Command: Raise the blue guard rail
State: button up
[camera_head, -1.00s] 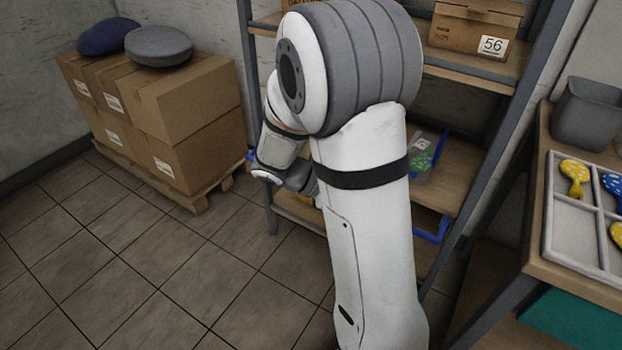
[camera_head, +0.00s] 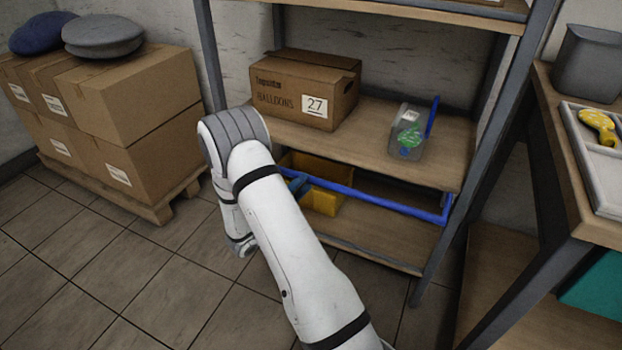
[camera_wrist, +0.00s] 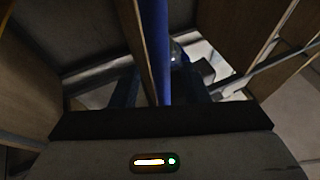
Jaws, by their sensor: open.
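The blue guard rail (camera_head: 375,198) runs across the front of the shelf unit, below the middle board and in front of the lower level. Its right end bends up toward the board's edge. Its left end is hidden behind my arm. In the wrist view the rail (camera_wrist: 155,45) runs lengthwise up the picture, between the two dark fingers of my gripper (camera_wrist: 160,90). The fingers are open on either side of it; whether they touch it I cannot tell. In the head view my arm hides most of the gripper, with a small blue part showing by the rail's left portion.
A balloon carton (camera_head: 305,88) and a clear bin (camera_head: 407,135) stand on the middle board (camera_head: 390,165). A yellow bin (camera_head: 322,200) sits behind the rail. Stacked cartons (camera_head: 130,100) on a pallet are at left, a table (camera_head: 560,150) at right. The floor in front is clear.

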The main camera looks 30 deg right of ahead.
jog(key=b+x, duration=0.1)
jog(key=x, duration=0.3)
jog(key=shift+w+d+r, duration=0.1)
jog(key=shift+d, duration=0.3)
grip_shut()
jog(key=shift+a, duration=0.1)
